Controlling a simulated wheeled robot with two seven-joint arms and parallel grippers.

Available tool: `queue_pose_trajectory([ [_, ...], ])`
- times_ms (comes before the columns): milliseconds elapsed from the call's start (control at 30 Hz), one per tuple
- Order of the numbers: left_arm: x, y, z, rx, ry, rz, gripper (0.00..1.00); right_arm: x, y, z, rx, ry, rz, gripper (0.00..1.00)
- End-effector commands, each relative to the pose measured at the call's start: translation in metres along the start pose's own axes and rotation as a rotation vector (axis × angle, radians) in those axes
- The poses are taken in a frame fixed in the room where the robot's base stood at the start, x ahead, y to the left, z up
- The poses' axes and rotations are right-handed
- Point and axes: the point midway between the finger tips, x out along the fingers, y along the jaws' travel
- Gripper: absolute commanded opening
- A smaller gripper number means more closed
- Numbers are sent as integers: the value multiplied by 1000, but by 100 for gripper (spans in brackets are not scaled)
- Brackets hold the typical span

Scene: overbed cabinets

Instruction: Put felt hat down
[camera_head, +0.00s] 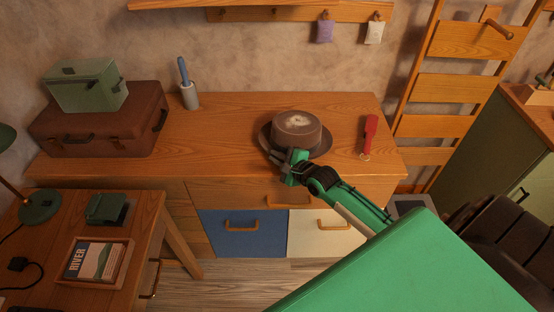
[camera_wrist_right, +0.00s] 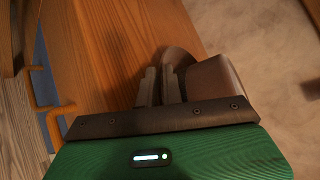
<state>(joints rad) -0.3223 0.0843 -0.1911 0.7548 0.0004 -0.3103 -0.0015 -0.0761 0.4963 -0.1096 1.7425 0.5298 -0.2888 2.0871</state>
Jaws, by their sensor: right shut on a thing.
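A brown felt hat (camera_head: 297,130) with a darker brim sits upright at the wooden cabinet top (camera_head: 225,135), right of its middle. From these views I cannot tell whether the brim fully rests on the wood. My right gripper (camera_head: 285,160) reaches in from the lower right and is shut on the near-left part of the brim. In the right wrist view the gripper fingers (camera_wrist_right: 160,85) are close together at the brim, with the hat's crown (camera_wrist_right: 214,88) to their right. My left gripper is not in view.
A brown suitcase (camera_head: 100,122) with a green case (camera_head: 86,86) on it stands at the left. A grey holder with a blue handle (camera_head: 189,94) stands behind. A red brush (camera_head: 369,136) lies right of the hat. The wood between holder and hat is clear.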

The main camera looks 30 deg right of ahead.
Motion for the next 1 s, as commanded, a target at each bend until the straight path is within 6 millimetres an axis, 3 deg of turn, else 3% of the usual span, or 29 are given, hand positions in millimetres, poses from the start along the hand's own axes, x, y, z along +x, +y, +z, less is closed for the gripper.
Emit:
queue_pose_trajectory([
  [300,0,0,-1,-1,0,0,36,3,8,-5,0,-1,-1,0],
  [333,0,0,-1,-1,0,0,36,3,8,-5,0,-1,0,11],
  [367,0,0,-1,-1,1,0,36,3,8,-5,0,-1,0,17],
  [700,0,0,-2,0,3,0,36,1,9,-5,0,-1,0,17],
  [867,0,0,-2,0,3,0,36,-12,9,-6,1,0,0,17],
  [1000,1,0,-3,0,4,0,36,-34,10,-6,1,0,1,17],
])
